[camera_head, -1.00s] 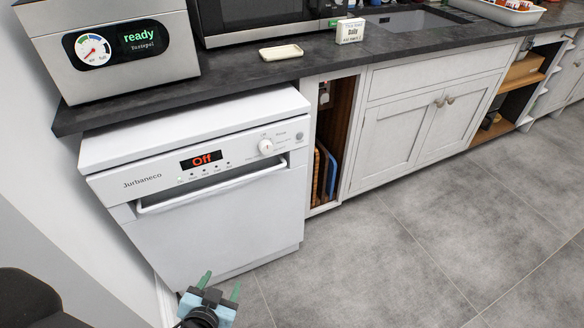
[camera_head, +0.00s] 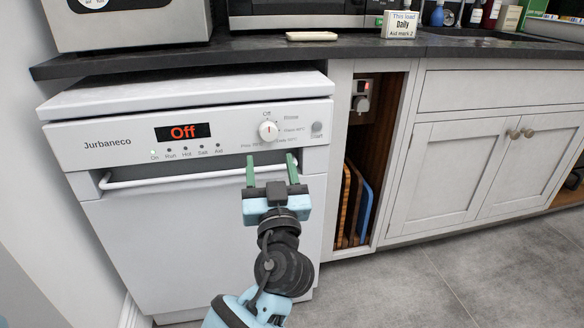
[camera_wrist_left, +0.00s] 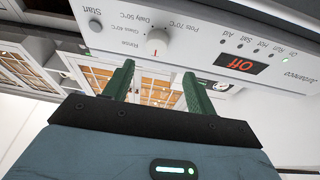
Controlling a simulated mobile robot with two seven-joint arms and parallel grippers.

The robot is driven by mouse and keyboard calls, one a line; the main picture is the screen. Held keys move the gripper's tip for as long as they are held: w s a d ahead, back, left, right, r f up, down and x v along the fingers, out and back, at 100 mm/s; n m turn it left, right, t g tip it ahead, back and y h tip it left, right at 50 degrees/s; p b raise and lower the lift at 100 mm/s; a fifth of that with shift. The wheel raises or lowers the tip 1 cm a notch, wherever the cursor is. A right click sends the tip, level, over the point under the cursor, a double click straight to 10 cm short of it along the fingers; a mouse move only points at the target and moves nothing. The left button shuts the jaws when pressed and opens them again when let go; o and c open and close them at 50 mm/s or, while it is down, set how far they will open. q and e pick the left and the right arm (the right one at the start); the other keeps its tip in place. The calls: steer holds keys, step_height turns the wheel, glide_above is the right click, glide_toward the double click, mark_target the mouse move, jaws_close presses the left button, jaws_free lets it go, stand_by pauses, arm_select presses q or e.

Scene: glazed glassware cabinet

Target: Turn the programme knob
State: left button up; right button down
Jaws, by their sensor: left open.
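The programme knob (camera_head: 268,131) is a round white dial on the front panel of the white Jurbaneco dishwasher (camera_head: 180,240). Labels ring it, with Off above it, and its mark seems to point up at Off. The display (camera_head: 183,132) reads Off in red. My left gripper (camera_head: 271,163) is open and empty, its two green fingers just below the knob in the head view and apart from it. In the left wrist view the panel appears upside down, with the knob (camera_wrist_left: 157,42) beyond the fingertips (camera_wrist_left: 160,72). My right gripper is not in view.
A start button (camera_head: 317,128) sits right of the knob. The door handle bar (camera_head: 160,182) runs below the panel. The dark worktop (camera_head: 340,47) overhangs above. A card (camera_head: 400,24) on it reads "This load Daily Aid mark 2". Boards (camera_head: 352,205) stand in the open niche at right.

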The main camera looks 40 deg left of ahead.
mark_target(269, 136)
arm_select(q)
steer(key=shift+w+d+f+n+y+b, duration=0.2)
steer(key=shift+w+f+n+y+b, duration=0.4)
steer(key=shift+b, duration=0.4)
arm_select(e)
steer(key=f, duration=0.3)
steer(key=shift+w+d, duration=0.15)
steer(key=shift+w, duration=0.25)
arm_select(q)
steer(key=shift+a, duration=0.1)
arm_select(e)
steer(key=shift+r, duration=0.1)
arm_select(q)
steer(key=x, duration=0.6)
steer(key=shift+w+a, duration=0.15)
steer(key=shift+w, duration=0.05)
steer(key=shift+w+a+r, duration=0.15)
steer(key=shift+w+a, duration=0.15)
steer(key=shift+a, duration=0.1)
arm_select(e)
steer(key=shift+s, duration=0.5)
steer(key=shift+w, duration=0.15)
